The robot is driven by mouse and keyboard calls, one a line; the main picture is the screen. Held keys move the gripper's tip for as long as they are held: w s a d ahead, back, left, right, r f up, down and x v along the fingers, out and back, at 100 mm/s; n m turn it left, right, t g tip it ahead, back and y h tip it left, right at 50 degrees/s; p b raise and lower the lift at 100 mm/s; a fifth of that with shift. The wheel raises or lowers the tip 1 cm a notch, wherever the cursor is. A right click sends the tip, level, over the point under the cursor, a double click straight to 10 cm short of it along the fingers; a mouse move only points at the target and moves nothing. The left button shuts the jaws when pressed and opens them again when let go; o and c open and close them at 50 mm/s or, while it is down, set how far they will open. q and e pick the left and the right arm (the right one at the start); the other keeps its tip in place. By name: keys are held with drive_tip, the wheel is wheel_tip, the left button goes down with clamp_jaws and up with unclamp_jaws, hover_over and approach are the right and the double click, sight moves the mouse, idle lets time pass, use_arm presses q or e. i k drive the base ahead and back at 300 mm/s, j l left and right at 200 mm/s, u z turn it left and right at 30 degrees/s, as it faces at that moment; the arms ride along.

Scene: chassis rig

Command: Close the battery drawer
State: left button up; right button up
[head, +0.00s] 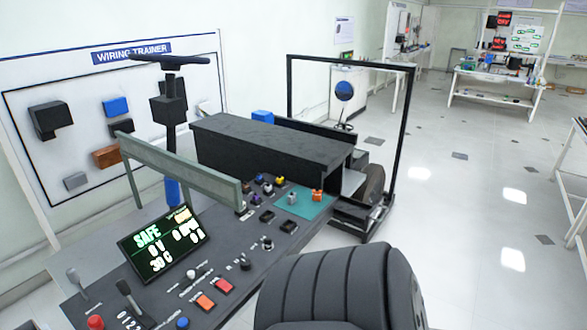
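No part in view can be picked out for certain as the battery drawer. A long dark grey box (265,145) stands on the chassis rig, behind the control panel. A small pale plate (353,182) shows at its right end, below the top; I cannot tell whether it belongs to a drawer. Neither of my grippers is in the head view.
A dark control panel (222,262) with a lit "SAFE" display (163,243), levers and buttons fills the lower left. A black seat (335,290) stands in front. A black frame (402,130) rises behind.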

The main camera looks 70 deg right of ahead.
sight(361, 215)
drive_tip(key=z, duration=3.05)
